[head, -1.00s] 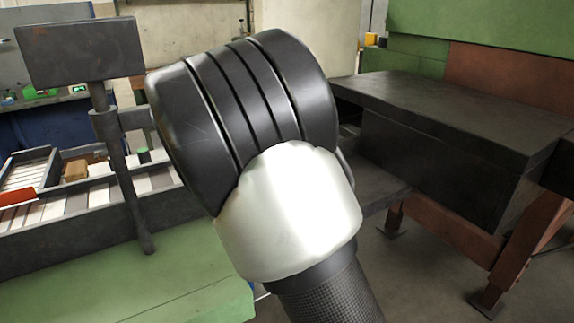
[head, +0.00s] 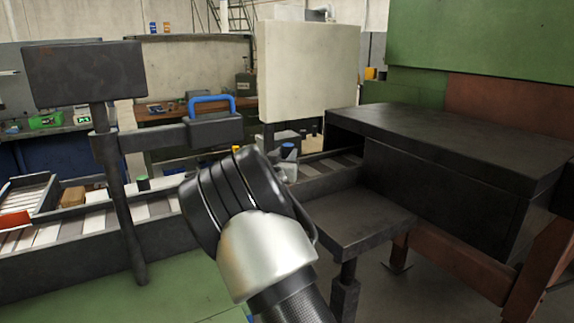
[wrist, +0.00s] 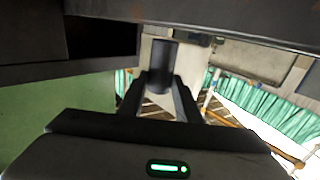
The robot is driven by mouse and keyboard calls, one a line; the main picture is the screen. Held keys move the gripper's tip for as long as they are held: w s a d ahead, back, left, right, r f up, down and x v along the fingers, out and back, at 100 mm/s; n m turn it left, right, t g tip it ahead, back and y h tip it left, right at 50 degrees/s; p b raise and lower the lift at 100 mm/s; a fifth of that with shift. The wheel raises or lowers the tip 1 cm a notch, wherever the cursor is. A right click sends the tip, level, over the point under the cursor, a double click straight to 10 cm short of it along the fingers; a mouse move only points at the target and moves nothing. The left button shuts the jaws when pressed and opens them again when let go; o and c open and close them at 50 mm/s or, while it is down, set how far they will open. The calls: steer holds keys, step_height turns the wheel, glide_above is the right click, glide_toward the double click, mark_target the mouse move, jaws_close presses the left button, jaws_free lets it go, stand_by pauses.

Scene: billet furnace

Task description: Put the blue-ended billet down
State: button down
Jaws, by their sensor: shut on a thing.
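I cannot tell whether the billet touches anything below.
A slatted conveyor (head: 342,167) runs into the black furnace box (head: 440,150) at right. A dark flat ledge (head: 355,222) stands in front. A green-topped billet (head: 143,183) is at left. A blue-handled block (head: 212,125) sits on a post arm; a cream panel (head: 308,72) stands behind.

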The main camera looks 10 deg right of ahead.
steer(key=shift+w+d+r, duration=0.15)
steer(key=shift+w+d, duration=0.05)
steer(key=shift+w, duration=0.25)
steer(key=shift+w+d+r, duration=0.1)
steer(key=shift+w+d, duration=0.1)
steer(key=shift+w, duration=0.2)
steer(key=shift+w+f, duration=0.2)
steer(key=shift+f, duration=0.15)
steer(key=shift+f+b, duration=0.6)
steer(key=shift+f, duration=0.8)
steer(key=shift+f, duration=0.15)
steer(key=c, duration=1.3)
jaws_free()
steer(key=shift+s+f, duration=0.1)
steer(key=shift+f, duration=0.1)
